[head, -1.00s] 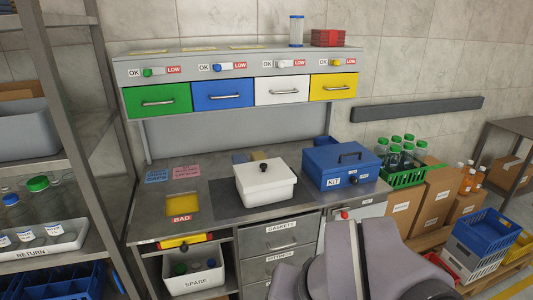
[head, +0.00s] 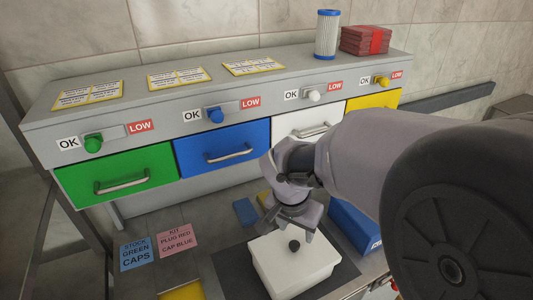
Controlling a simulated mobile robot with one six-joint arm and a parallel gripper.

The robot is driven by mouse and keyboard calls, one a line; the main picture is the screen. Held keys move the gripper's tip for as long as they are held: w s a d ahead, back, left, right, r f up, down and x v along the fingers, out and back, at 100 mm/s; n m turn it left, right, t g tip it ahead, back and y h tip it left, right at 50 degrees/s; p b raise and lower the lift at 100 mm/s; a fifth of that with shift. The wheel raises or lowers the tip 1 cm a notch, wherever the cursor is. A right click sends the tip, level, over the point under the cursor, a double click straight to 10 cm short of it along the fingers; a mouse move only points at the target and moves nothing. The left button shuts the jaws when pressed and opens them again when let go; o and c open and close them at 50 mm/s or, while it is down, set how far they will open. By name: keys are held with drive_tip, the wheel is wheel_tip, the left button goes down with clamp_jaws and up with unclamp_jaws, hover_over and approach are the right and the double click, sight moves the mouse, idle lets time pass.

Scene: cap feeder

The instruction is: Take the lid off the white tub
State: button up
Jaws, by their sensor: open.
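The white tub (head: 290,284) stands on the steel bench at the lower middle. Its white lid (head: 312,257) is on it, with a dark round knob (head: 294,245) at the lid's middle. My gripper (head: 287,232) is open and points down at the far side of the tub, just behind the knob in the picture. Nothing shows between its fingers. I cannot tell its height above the lid or whether it touches it.
The blue kit box (head: 351,226) stands right of the tub, partly hidden by my arm. A green drawer (head: 118,178), a blue drawer (head: 216,150) and a white drawer (head: 309,128) line the shelf behind. Cards (head: 134,254) lie on the bench at left.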

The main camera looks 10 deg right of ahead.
drive_tip(key=b, duration=0.1)
hover_over(294, 244)
drive_tip(key=s, duration=0.2)
wheel_tip(294, 244, down, 6)
drive_tip(key=shift+a, duration=0.1)
drive_tip(key=x, duration=0.1)
drive_tip(key=b+x, duration=0.1)
drive_tip(key=x, duration=0.1)
drive_tip(key=a+b+x, duration=0.1)
drive_tip(key=x, duration=0.1)
drive_tip(key=shift+w+d, duration=0.15)
drive_tip(key=shift+w, duration=0.2)
drive_tip(key=shift+s+r, duration=0.1)
drive_tip(key=shift+r, duration=0.05)
drive_tip(key=shift+c, duration=0.5)
clamp_jaws()
